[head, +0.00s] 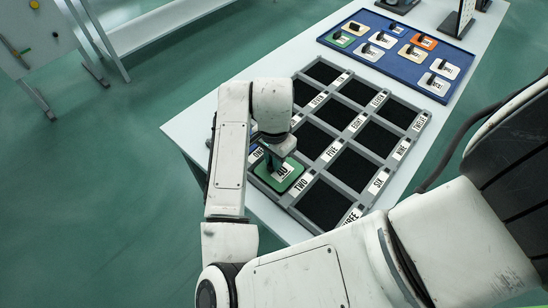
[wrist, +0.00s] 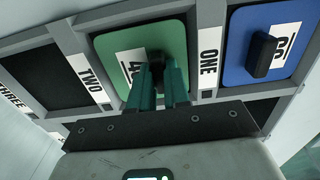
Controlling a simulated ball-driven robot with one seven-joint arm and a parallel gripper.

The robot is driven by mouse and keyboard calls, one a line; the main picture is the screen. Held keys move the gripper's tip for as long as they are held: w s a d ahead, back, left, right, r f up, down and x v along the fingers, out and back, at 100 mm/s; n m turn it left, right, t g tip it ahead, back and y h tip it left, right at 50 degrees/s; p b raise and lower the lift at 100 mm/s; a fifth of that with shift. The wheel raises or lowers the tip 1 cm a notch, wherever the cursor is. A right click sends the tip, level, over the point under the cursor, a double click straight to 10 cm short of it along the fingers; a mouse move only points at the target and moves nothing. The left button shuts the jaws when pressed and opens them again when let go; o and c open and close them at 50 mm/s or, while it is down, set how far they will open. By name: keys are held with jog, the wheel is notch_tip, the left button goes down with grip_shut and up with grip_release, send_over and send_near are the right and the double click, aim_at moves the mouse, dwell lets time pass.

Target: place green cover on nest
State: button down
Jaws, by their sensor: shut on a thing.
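The green cover (head: 292,183) has a rounded square face, a white number label and a black knob. It is at the near-left edge of the grey nest tray (head: 335,207), over the compartment between the labels ONE and TWO. My gripper (head: 277,160) is above it, shut on the knob. In the wrist view the fingers (wrist: 166,84) pinch the knob, and the green cover (wrist: 110,48) lies close to the tray frame, roughly square with it. I cannot tell whether it is fully seated. The fingers hide part of its label.
A blue cover (wrist: 268,50) sits in the neighbouring compartment, past the ONE label. Other black compartments (head: 323,204) in view are empty. A blue tray (head: 428,86) at the back holds several small covers, including a green one (head: 341,40) and an orange one (head: 424,42).

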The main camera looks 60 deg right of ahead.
jog(key=shift+f, duration=0.2)
jog(key=c, duration=1.1)
grip_release()
jog(key=shift+r, duration=0.15)
notch_tip(320, 180, up, 12)
jog(key=p, duration=0.1)
jog(key=shift+p, duration=0.35)
